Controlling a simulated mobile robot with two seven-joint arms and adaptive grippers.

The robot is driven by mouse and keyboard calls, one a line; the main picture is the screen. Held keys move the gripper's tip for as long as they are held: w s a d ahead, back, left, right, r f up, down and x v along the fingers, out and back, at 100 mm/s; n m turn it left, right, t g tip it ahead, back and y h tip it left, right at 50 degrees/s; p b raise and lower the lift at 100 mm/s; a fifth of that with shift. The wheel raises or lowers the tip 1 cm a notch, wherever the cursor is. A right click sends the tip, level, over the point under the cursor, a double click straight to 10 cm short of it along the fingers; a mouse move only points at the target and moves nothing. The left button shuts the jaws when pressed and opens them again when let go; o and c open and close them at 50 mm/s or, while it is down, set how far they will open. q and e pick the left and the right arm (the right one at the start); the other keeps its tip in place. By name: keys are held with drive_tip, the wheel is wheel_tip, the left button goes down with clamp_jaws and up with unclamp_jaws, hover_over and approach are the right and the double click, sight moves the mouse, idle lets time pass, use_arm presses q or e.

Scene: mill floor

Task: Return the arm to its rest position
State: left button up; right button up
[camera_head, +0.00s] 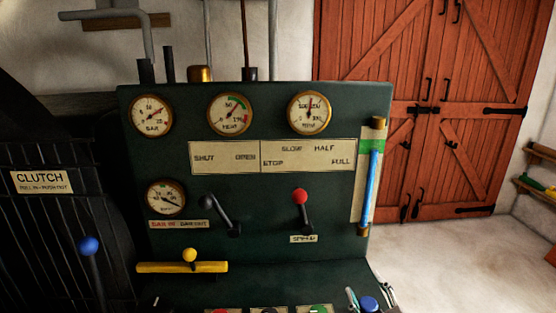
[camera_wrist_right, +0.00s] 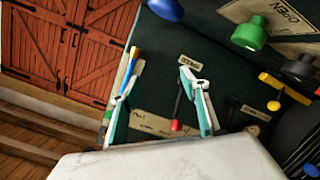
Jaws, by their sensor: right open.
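My right gripper (camera_head: 368,294) shows at the bottom right edge of the head view, with only its fingertips in sight, low in front of the dark green control panel (camera_head: 260,247). In the right wrist view the gripper (camera_wrist_right: 158,84) has its two pale teal fingers wide apart, with nothing between them but the panel behind. It is open and empty. The rest of my right arm is out of the head view. My left gripper is in neither view.
The panel carries a red-knobbed speed lever (camera_head: 301,197), a dark lever (camera_head: 208,203), a yellow-knobbed bar (camera_head: 182,267) and a blue knob (camera_head: 369,303) close to my right fingertips. A blue-knobbed clutch lever (camera_head: 89,246) stands left. Floor right of the panel is clear (camera_head: 450,255).

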drive_tip(key=s+d+f+g+h, duration=0.2)
drive_tip(key=s+d+f+g, duration=0.35)
drive_tip(key=s, duration=0.55)
drive_tip(key=s+d+f+g+h, duration=0.3)
drive_tip(key=s+d+f, duration=0.3)
drive_tip(key=s+d, duration=0.4)
drive_tip(key=a+f+m+t+y, duration=0.3)
drive_tip(key=a+f+y, duration=0.4)
drive_tip(key=a+f, duration=0.7)
drive_tip(key=shift+a+y, duration=0.3)
drive_tip(key=shift+a, duration=1.5)
drive_tip(key=shift+w, duration=0.1)
